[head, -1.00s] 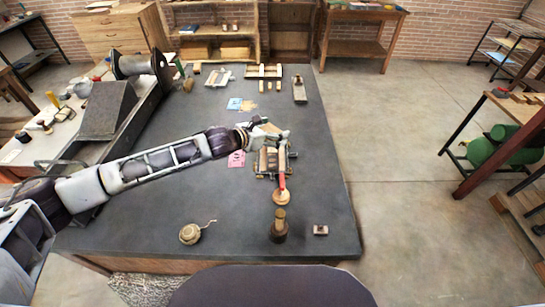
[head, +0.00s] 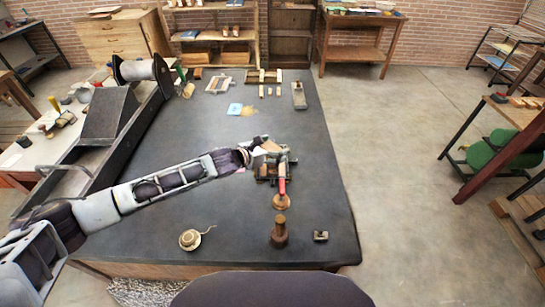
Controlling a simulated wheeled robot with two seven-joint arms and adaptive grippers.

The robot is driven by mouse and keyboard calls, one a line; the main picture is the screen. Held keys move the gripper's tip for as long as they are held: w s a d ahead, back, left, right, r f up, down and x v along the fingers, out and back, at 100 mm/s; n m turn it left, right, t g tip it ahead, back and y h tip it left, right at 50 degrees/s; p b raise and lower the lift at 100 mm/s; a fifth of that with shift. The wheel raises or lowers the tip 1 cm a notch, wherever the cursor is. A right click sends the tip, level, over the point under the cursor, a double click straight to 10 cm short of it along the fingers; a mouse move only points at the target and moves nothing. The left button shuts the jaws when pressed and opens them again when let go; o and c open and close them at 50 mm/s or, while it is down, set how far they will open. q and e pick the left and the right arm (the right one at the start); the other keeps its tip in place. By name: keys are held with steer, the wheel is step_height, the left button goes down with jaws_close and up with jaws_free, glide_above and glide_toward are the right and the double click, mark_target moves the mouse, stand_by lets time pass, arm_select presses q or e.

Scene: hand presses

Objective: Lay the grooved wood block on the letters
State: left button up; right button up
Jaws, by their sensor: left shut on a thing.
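My left gripper (head: 262,157) reaches in from the left over the small hand press (head: 284,172) in the middle of the table. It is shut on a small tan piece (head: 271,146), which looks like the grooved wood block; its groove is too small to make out. The piece is at the far part of the press. I cannot tell whether it touches the press bed or is held just above it. The letters are not distinguishable; the gripper and the block cover part of the bed. The red handle (head: 282,186) of the press points toward me. My right gripper is not in view.
A round wooden piece (head: 281,202), a dark-based wooden knob (head: 279,231), a small metal-and-wood item (head: 320,236) and a twine spool (head: 190,239) stand nearer me. Blue (head: 235,109) and tan cards lie farther back.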

arm_select(q)
steer(key=shift+f, duration=2.05)
steer(key=shift+f, duration=0.45)
steer(key=o, duration=1.1)
steer(key=shift+c, duration=0.2)
steer(key=shift+r, duration=0.1)
steer(key=shift+r+p, duration=0.3)
steer(key=shift+r, duration=0.15)
steer(key=shift+v, duration=1.2)
steer(key=b+v, duration=0.1)
steer(key=v, duration=0.8)
steer(key=shift+s+a, duration=0.25)
